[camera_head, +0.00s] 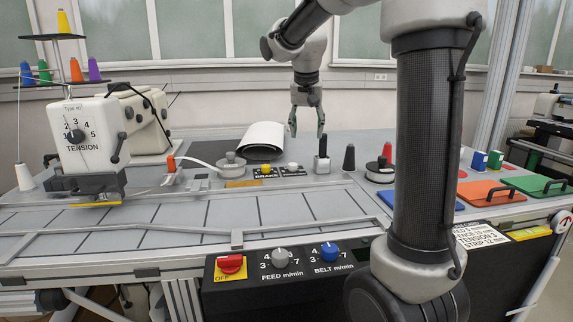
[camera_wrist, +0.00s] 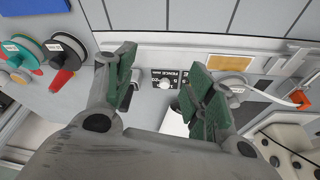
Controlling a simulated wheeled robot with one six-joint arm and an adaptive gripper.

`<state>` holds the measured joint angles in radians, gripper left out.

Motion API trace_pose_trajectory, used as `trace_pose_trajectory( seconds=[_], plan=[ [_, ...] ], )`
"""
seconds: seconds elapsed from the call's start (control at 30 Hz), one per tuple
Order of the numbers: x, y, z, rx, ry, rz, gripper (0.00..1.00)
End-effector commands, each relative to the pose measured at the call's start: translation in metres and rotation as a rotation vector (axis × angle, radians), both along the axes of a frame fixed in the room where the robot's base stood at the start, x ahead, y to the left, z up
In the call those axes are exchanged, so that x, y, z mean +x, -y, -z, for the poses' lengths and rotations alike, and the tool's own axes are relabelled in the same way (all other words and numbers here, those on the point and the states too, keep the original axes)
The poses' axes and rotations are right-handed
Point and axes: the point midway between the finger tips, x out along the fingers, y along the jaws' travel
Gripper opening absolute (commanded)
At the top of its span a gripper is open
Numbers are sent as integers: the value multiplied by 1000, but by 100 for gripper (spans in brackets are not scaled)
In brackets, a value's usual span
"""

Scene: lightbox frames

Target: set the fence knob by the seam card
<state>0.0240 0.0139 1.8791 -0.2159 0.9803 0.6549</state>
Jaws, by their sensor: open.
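The fence knob (camera_wrist: 166,82) is a small white knob on a black plate marked "FENCE mm" in the wrist view. In the head view the white knob (camera_head: 292,166) sits at the back of the bench, right of the yellow brake knob (camera_head: 266,168). Its pointer setting is too small to read. My gripper (camera_head: 307,125) is open and empty above and behind it. In the wrist view the fingers of my gripper (camera_wrist: 163,72) are spread either side of the knob, not touching it.
A black upright post (camera_head: 321,158) stands just right of the fence plate. A lidded grey pot (camera_head: 231,165) and a white roll (camera_head: 264,137) are left of and behind it. The sewing machine (camera_head: 88,135) is far left. The front bench top is clear.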

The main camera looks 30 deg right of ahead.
Motion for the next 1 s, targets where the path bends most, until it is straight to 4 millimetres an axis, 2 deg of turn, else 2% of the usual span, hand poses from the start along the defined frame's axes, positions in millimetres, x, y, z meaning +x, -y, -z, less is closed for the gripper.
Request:
trace_pose_trajectory(
  seconds=[0.03,0.1,0.2,0.3,0.4,0.5,0.6,1.0],
  plan=[
    [35,7,13,-4,-8,59,54],
    [79,16,28,-10,-3,145,54],
    [134,28,57,-20,7,258,54],
    [176,38,86,-30,22,352,54],
    [204,45,111,-36,35,420,54],
    [220,50,126,-40,44,460,54],
    [227,53,137,-42,47,479,54],
    [239,73,194,-41,47,483,54]
  ],
)
